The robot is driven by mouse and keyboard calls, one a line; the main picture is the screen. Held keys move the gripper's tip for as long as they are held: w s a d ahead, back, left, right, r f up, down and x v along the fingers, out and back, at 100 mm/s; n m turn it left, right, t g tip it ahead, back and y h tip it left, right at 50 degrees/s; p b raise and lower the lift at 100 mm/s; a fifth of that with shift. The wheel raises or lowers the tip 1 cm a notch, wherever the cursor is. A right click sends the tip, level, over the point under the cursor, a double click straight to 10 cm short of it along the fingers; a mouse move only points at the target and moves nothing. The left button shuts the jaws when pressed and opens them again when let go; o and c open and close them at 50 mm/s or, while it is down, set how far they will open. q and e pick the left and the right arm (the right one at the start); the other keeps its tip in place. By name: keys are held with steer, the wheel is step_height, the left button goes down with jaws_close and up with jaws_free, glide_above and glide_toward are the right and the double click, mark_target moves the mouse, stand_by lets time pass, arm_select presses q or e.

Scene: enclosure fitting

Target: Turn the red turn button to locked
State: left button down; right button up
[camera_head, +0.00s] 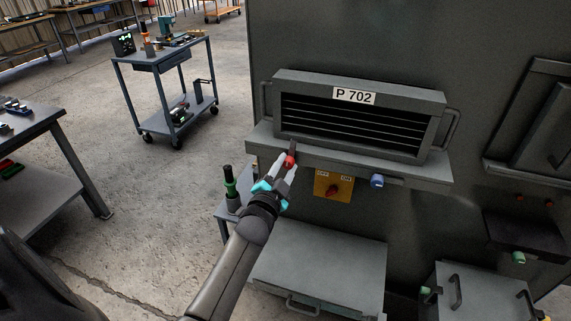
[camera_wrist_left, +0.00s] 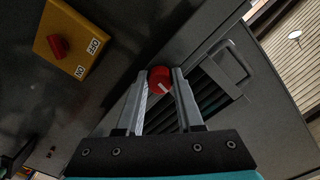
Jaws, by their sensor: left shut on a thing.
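The red turn button (camera_head: 291,160) sits at the left end of the ledge front under the vented P 702 unit (camera_head: 358,116). My left gripper (camera_head: 287,163) is at it, with its fingers on both sides of the button. In the left wrist view the round red button (camera_wrist_left: 159,79), with a white mark on its face, is between the two fingertips of my left gripper (camera_wrist_left: 160,85). The gripper is shut on it. The white mark runs at a slant in that view. Any locked label is not visible. My right gripper is not in view.
A yellow switch plate (camera_head: 333,187) with a red knob is right of the button, then a blue button (camera_head: 377,181). A grey box (camera_head: 318,277) stands below the ledge. A green-and-black tool (camera_head: 230,182) stands upright left of my gripper. A cart (camera_head: 166,90) stands farther back.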

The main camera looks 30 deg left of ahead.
arm_select(q)
steer(key=shift+n, duration=0.9)
steer(key=c, duration=0.5)
jaws_free()
steer(key=shift+c, duration=0.2)
steer(key=v, duration=1.5)
steer(key=shift+s+f, duration=0.1)
steer(key=shift+s, duration=0.05)
